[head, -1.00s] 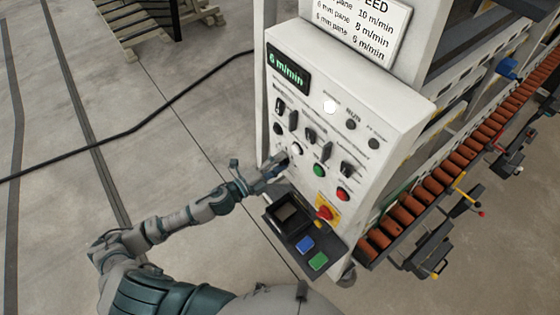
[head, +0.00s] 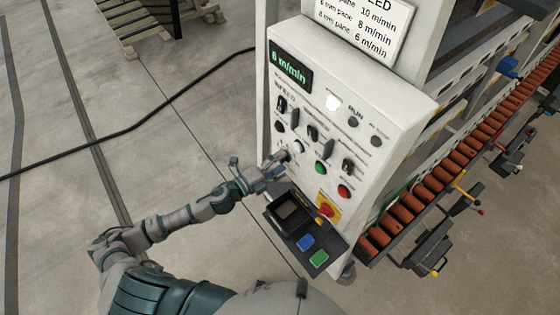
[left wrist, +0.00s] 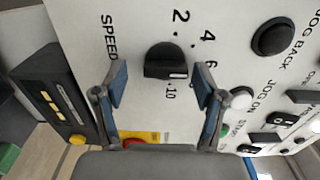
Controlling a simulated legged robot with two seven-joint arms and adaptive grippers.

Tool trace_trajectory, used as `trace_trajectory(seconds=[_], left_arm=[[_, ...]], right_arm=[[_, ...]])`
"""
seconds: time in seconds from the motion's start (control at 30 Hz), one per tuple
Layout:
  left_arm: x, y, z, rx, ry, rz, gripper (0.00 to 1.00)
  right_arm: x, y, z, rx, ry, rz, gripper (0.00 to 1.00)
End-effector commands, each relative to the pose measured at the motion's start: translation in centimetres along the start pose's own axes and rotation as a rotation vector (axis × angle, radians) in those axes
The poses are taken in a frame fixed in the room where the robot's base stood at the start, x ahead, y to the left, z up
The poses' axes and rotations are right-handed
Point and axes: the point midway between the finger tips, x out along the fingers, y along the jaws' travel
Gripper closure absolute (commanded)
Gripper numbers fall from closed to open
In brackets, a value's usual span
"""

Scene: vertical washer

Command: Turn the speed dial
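The black speed dial (left wrist: 166,60) is on the white control panel in the left wrist view, beside the word SPEED, with 2, 4, 6 and 10 legible around it. A white mark shows on its lower right end. My left gripper (left wrist: 164,92) is open, one finger on each side of the dial, with visible gaps. In the head view my left gripper (head: 279,170) is at the panel's lower left and partly covers the dial area. The green display (head: 290,65) reads 6 m/min. My right gripper is not in view.
A black jog-back button (left wrist: 272,37) and white jog-on button (left wrist: 240,98) are near the dial. A red emergency stop (head: 327,210), a green button (head: 320,167) and a shelf (head: 285,208) are close by. A sign (head: 357,22) lists speeds. Open floor lies left.

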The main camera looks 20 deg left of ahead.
Motion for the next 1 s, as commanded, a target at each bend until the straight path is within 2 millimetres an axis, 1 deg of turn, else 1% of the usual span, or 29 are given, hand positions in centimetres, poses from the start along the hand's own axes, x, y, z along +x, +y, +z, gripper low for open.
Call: trace_trajectory(seconds=[0.17, 0.27, 0.37, 0.7, 0.9, 1.0], left_arm=[[-0.1, -0.2, 0.1, 0.001, 0.0, -0.003, 0.29], [-0.7, -0.1, 0.1, 0.0, -0.001, -0.003, 0.29], [-2.0, -0.1, 0.0, 0.001, -0.002, -0.001, 0.29], [-7.7, 0.1, 0.1, -0.003, -0.001, 0.002, 0.29], [-10.3, 0.2, 0.1, -0.003, -0.001, 0.0, 0.29], [-11.2, 0.1, 0.1, -0.003, -0.001, -0.001, 0.29]], right_arm=[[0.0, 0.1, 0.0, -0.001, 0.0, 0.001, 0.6], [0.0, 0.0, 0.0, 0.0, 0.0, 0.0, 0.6], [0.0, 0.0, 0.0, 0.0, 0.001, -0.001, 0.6], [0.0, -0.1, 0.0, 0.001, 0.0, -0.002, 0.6], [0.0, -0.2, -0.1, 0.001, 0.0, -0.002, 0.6], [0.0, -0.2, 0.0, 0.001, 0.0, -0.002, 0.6]])
